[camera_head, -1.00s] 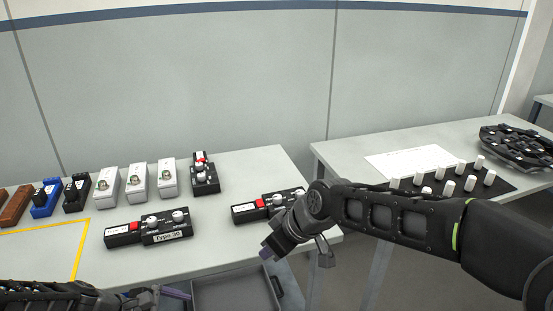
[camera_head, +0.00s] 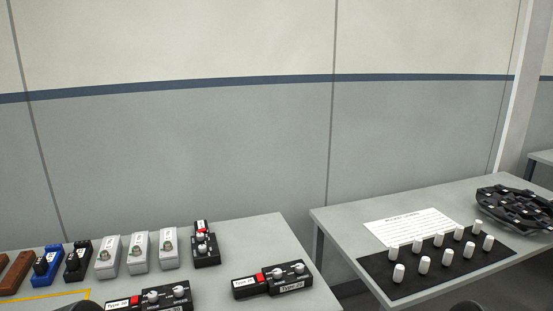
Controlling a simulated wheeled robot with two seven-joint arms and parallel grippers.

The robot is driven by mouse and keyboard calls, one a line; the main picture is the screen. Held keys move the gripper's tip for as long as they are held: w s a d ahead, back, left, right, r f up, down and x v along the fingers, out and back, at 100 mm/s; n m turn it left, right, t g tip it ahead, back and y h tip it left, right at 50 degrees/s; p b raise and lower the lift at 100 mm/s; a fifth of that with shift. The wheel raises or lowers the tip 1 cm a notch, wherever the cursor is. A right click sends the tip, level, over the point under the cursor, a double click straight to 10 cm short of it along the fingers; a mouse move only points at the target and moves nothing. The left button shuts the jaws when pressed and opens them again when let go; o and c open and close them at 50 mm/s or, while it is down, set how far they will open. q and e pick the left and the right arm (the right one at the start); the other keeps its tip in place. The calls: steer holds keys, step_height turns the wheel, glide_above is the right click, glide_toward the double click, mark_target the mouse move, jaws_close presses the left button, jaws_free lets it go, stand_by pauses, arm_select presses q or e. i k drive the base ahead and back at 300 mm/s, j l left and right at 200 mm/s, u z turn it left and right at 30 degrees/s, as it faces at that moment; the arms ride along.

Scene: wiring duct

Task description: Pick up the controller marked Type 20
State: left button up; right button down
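Three black controllers with white knobs and a red part lie on the left table. One (camera_head: 283,279) lies near the table's right edge, with a white label on its front face too small to read surely. One (camera_head: 165,297) is at the bottom left, cut off by the picture's lower edge; its label seems to read Type 30. One (camera_head: 206,251) stands farther back, turned end-on, its label unreadable. I cannot tell which one is marked Type 20. Neither of my grippers is in view; only dark rounded bits of my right arm seem to show at the bottom edge.
The right table (camera_head: 340,233) holds a paper sheet (camera_head: 412,226), a black mat with white knobs (camera_head: 385,284) and a black tray (camera_head: 513,209). A gap separates the tables.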

mark_target(248, 286)
steer(key=z, duration=1.85)
steer(key=k+j, duration=0.5)
steer(key=k, duration=0.2)
